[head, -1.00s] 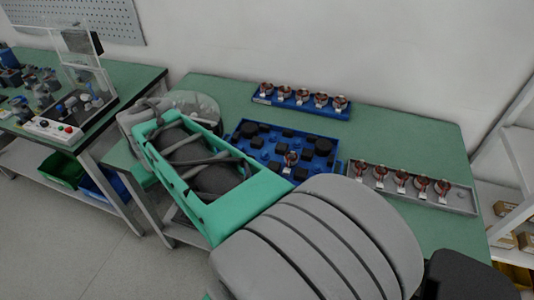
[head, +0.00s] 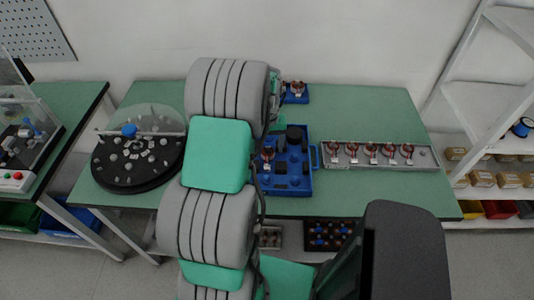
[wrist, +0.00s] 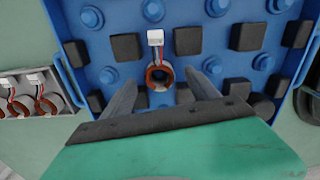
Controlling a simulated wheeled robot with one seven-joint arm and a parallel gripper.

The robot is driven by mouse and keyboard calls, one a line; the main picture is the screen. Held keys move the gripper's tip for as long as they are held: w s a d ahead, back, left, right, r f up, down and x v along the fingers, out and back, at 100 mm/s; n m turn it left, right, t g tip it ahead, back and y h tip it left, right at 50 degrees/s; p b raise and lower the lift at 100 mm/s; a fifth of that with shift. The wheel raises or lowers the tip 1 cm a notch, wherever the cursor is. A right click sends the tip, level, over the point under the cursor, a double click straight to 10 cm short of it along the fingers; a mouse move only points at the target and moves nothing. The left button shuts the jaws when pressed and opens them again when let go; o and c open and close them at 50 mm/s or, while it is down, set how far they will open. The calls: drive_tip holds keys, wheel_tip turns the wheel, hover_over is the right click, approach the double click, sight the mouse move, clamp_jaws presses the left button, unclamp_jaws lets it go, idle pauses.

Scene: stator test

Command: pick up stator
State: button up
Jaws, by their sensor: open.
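A stator (wrist: 160,76), a copper-coloured ring with a white connector and coloured wires, sits on a blue tray (wrist: 88,66) with black blocks and blue round pegs. My gripper (wrist: 160,82) is open in the wrist view, one finger on each side of the stator ring, with nothing held. Whether the fingers are down at the stator's height is hard to tell. In the head view the blue tray (head: 303,183) is partly covered by my arm, and the stator (head: 267,153) shows at the arm's edge. My gripper is hidden there.
A grey tray (head: 428,157) with several stators is right of the blue tray. A blue rack (head: 297,98) with stators is behind, mostly hidden by my arm. A round black turntable (head: 120,182) under a clear dome stands left. Shelving (head: 470,130) is at the right.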

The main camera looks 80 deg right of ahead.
wheel_tip(320, 180, down, 2)
drive_tip(key=shift+f, duration=0.2)
drive_tip(key=shift+d, duration=0.1)
drive_tip(key=shift+c, duration=0.4)
clamp_jaws()
